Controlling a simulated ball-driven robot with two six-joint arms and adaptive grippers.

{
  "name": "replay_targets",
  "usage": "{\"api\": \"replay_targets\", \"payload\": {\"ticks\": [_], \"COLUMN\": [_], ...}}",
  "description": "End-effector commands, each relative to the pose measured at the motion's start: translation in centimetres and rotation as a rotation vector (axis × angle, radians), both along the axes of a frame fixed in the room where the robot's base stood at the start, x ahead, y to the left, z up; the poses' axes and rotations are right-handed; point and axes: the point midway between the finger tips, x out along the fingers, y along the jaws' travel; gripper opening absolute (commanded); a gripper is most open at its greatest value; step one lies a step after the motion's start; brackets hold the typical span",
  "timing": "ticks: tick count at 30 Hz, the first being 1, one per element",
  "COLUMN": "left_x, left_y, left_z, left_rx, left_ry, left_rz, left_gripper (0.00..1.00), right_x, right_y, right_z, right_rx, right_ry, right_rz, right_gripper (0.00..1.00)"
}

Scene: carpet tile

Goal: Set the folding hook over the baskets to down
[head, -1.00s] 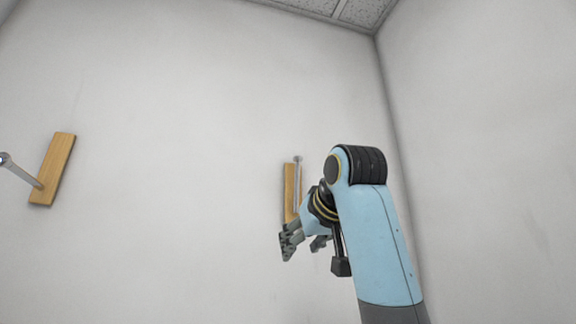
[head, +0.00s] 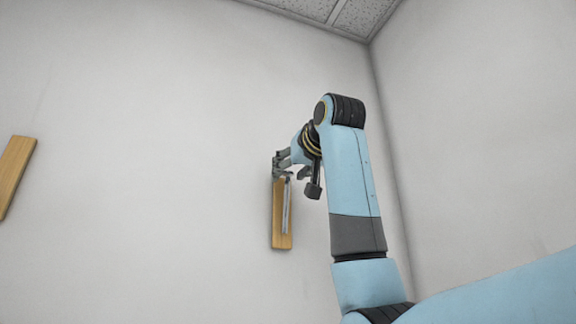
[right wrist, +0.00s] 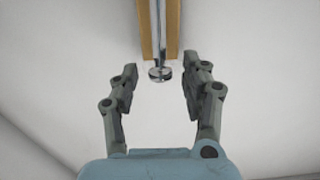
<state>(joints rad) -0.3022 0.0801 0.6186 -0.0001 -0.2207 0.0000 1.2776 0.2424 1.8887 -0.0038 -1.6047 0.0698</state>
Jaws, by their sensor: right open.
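A metal folding hook (head: 286,207) points up along its wooden backboard (head: 281,242) on the wall. Its rod and round knob (right wrist: 160,73) show in the right wrist view. My right gripper (head: 281,165) is at the hook's upper end, open. In the right wrist view its two fingers stand on either side of the knob, with a visible gap on each side. The baskets are not in view, so I cannot tell from these frames which hook is over them. My left gripper is not in view.
A second wooden backboard (head: 15,175) is cut off at the left edge; its hook is not in view. The wall between the boards is bare. A side wall (head: 480,130) meets it in a corner right of my right arm.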

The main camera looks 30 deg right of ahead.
Motion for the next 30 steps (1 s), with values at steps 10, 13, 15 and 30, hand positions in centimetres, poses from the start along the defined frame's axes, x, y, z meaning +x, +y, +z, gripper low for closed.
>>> {"api": "replay_targets", "payload": {"ticks": [10,13,15,30], "left_x": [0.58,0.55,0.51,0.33], "left_y": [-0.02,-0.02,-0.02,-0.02], "left_z": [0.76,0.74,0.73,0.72], "left_rx": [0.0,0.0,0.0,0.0], "left_ry": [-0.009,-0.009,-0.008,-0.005], "left_rz": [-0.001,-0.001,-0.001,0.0], "left_gripper": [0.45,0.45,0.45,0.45], "right_x": [1.56,1.54,1.54,1.51], "right_y": [-0.37,-0.37,-0.37,-0.34], "right_z": [-0.08,-0.09,-0.09,-0.07], "right_rx": [0.0,0.0,0.0,0.0], "right_ry": [0.0,0.0,0.0,0.0], "right_rz": [0.0,0.0,0.0,0.001], "right_gripper": [0.47,0.47,0.39,0.0]}}
